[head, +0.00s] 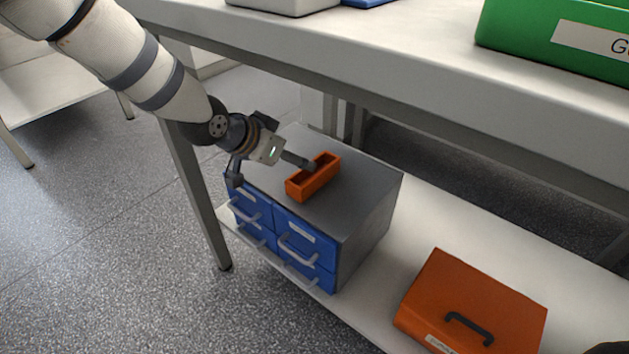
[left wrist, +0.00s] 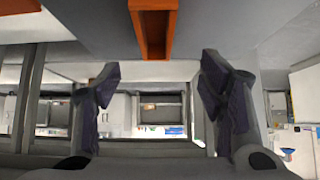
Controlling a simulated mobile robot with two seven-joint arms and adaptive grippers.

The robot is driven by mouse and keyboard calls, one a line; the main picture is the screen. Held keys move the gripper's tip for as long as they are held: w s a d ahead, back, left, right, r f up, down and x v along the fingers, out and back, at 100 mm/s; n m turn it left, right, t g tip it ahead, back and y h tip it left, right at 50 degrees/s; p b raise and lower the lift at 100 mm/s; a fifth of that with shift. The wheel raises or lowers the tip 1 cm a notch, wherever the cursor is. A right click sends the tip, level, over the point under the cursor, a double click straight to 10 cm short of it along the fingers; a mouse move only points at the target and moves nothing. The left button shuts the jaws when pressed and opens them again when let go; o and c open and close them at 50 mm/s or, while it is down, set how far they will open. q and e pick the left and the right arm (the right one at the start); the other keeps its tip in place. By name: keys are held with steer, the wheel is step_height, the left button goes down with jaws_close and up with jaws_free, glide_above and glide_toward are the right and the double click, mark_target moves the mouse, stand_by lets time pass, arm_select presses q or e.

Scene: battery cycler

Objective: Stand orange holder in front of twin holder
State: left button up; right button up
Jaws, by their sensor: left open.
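The orange holder (head: 314,178), a small open-topped rectangular box, stands on top of the grey drawer cabinet (head: 373,203) and looks empty. In the left wrist view the orange holder (left wrist: 140,30) is at the top edge, partly cut off. My left gripper (head: 272,171) is open beside the holder, over the front left part of the cabinet top. One finger appears close to the holder; I cannot tell whether they touch. In the left wrist view nothing is between the tips of the left gripper (left wrist: 160,85). I see no twin holder.
The cabinet's blue drawers (head: 305,250) have light handles. It stands on a low shelf (head: 420,220) beneath a worktop (head: 400,45). An orange case (head: 475,295) with a dark handle lies to its right. A green bin (head: 520,25) stands on the worktop. A table leg (head: 195,200) is near my arm.

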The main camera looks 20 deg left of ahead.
mark_target(301, 184)
arm_select(q)
steer(key=b+x, duration=0.1)
steer(key=x, duration=0.2)
steer(key=b+x, duration=0.1)
steer(key=x, duration=0.2)
steer(key=s+b+x, duration=0.1)
steer(key=b+x, duration=0.1)
steer(key=x, duration=0.1)
steer(key=shift+w+d+f, duration=0.25)
steer(key=shift+f, duration=0.45)
steer(key=shift+w+f, duration=0.1)
steer(key=shift+w, duration=0.1)
steer(key=shift+d+r, duration=0.1)
steer(key=shift+r, duration=0.1)
arm_select(e)
steer(key=shift+g, duration=0.4)
steer(key=f, duration=0.2)
steer(key=s+f, duration=0.1)
steer(key=shift+s+a+f, duration=0.15)
steer(key=shift+a+f, duration=0.05)
steer(key=shift+f, duration=0.2)
arm_select(q)
steer(key=c, duration=1.4)
steer(key=shift+r, duration=0.1)
steer(key=shift+c, duration=0.2)
